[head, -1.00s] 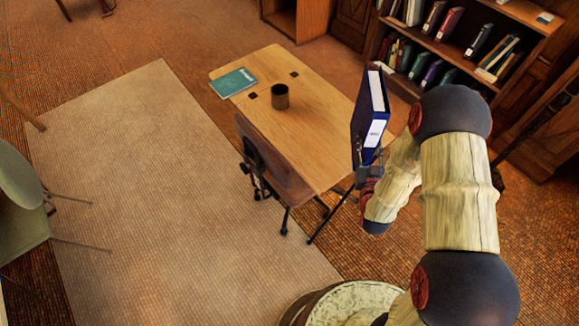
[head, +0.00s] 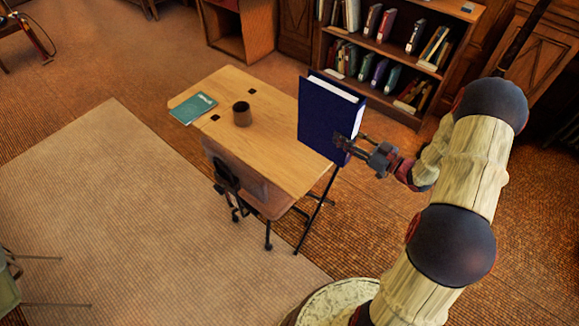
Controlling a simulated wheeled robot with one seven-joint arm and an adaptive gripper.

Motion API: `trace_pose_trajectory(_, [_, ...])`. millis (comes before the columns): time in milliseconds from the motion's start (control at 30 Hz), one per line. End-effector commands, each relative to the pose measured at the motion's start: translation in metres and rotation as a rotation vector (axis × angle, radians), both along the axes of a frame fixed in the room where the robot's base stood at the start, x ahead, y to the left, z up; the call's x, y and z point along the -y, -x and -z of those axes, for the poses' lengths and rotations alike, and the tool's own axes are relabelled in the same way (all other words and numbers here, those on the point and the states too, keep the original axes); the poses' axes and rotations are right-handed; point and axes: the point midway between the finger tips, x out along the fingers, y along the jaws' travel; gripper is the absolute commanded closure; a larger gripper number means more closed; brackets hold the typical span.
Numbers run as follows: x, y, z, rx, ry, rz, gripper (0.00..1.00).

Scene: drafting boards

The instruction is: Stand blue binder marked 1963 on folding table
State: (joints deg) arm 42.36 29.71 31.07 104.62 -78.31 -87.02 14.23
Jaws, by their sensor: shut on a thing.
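The blue binder (head: 322,118) is upright, with its broad cover facing me and its white page edges showing on top. My gripper (head: 346,146) is shut on its lower right edge. The 1963 label is not visible now; a white label on the spine showed earlier. The folding table (head: 290,165) has a light wood top and dark metal legs. The binder overlaps the table's right side in the head view; I cannot tell whether it touches the top.
A teal book (head: 193,107) and a dark mug (head: 242,113) are on the table's left part. A chair (head: 232,190) stands at its front side. A bookcase (head: 372,98) is behind. The table's middle and front are bare.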

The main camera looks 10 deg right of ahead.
Motion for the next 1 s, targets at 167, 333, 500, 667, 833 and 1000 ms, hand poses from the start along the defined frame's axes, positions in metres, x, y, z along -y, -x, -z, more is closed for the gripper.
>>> trace_pose_trajectory(167, [-0.019,-0.005,0.011,0.000,-0.003,-0.014,1.00])
trace_pose_trajectory(333, [-0.052,-0.020,0.027,0.000,-0.003,-0.013,1.00])
trace_pose_trajectory(500, [-0.086,-0.033,0.043,0.000,-0.002,-0.013,1.00])
trace_pose_trajectory(667, [-0.104,-0.041,0.071,-0.001,-0.003,-0.010,1.00])
trace_pose_trajectory(833, [-0.117,-0.047,0.087,0.002,-0.001,-0.009,1.00])
trace_pose_trajectory(1000, [-0.121,-0.050,0.092,0.003,-0.001,-0.008,1.00])
